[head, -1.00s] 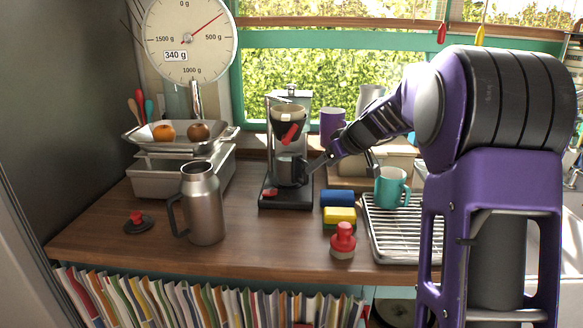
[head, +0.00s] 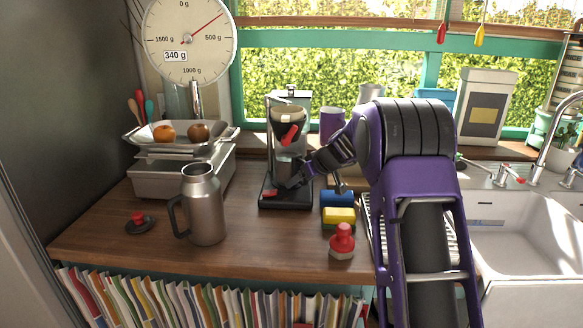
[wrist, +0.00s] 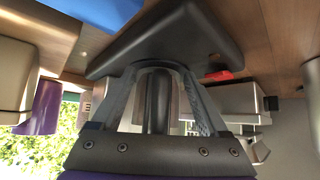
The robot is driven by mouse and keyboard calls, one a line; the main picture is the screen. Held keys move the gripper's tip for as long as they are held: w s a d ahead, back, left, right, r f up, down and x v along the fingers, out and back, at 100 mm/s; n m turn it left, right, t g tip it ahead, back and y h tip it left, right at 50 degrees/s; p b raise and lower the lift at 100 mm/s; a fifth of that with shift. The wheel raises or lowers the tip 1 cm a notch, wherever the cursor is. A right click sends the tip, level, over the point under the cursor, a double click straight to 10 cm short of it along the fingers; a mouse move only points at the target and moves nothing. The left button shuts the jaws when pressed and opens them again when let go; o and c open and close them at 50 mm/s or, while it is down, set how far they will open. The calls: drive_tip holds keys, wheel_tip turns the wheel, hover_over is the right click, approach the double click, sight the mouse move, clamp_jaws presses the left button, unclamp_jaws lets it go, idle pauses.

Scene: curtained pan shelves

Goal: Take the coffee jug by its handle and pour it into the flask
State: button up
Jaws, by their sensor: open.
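The coffee jug (head: 284,166) stands on the black base of the coffee maker (head: 289,120), below the filter holder, partly hidden by my gripper. My gripper (head: 294,183) is low at its right front side. In the wrist view, which looks upside down, my open fingers (wrist: 158,75) stand on either side of a dark upright bar (wrist: 158,100), which looks like the jug's handle; contact cannot be told. The steel flask (head: 205,208) stands upright and open-topped at the left front, its handle to the left. A dark lid with a red knob (head: 138,223) lies left of it.
A scale (head: 180,170) with fruit in its pan stands at the back left. A blue sponge (head: 337,199), a yellow sponge (head: 340,215) and a red-topped object (head: 342,241) lie right of the coffee maker. Counter between flask and coffee maker is clear.

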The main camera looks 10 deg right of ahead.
clamp_jaws()
idle(0.3)
idle(1.1)
drive_tip(key=shift+r, duration=0.15)
